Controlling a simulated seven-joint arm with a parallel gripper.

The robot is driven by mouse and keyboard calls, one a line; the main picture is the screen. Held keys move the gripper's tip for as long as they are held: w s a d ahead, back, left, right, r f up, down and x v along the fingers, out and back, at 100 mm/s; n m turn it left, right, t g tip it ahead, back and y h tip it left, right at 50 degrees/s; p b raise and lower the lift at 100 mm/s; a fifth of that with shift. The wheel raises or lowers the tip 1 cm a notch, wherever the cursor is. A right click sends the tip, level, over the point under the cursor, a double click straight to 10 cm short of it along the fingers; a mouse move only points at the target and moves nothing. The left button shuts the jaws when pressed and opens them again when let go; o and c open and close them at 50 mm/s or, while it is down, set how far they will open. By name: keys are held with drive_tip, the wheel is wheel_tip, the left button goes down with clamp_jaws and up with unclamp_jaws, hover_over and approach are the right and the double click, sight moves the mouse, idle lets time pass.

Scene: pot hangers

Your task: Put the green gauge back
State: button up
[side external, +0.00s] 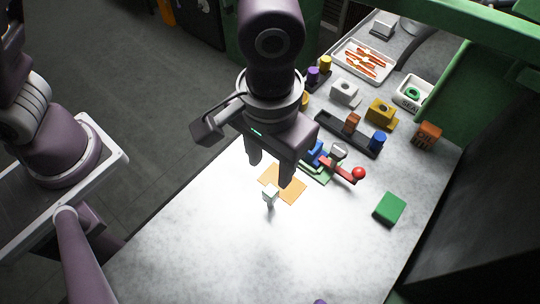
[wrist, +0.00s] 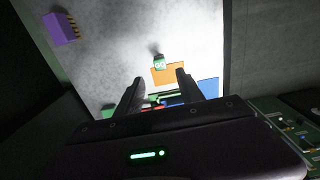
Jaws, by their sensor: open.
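A small pale-topped piece (side external: 269,194) stands on the table at the near edge of the flat orange square (side external: 290,188). In the wrist view it looks green with white marks (wrist: 160,63) and seems to be the green gauge; its markings are too small to read surely. My gripper (side external: 270,174) is open and empty, pointing down above the orange square, close to the gauge. In the wrist view the two fingers (wrist: 159,76) are apart, with the gauge beyond their tips. A flat green block (side external: 389,208) lies farther right.
A red-knobbed lever (side external: 358,173) on a clamp fixture stands just right of my gripper. Behind it are a black rack (side external: 346,133), a yellow block (side external: 381,111), an orange block (side external: 428,133) and a white SEAL tray (side external: 414,104). The near table is mostly clear.

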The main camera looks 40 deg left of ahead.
drive_tip(key=a+r+t+h, duration=0.1)
drive_tip(key=a+r+t, duration=0.2)
drive_tip(key=a+r, duration=1.1)
drive_tip(key=a, duration=0.2)
drive_tip(key=shift+a+r, duration=0.35)
drive_tip(key=shift+a, duration=0.05)
drive_tip(key=shift+o, duration=0.2)
drive_tip(key=s+a+r+t, duration=0.1)
drive_tip(key=s+a+t, duration=0.1)
drive_tip(key=s+a, duration=0.4)
drive_tip(key=shift+a+r+y, duration=0.2)
drive_tip(key=shift+a+y, duration=0.15)
drive_tip(key=shift+y, duration=0.05)
drive_tip(key=shift+o, duration=0.2)
drive_tip(key=shift+s+a+t, duration=0.2)
drive_tip(key=shift+t, duration=0.1)
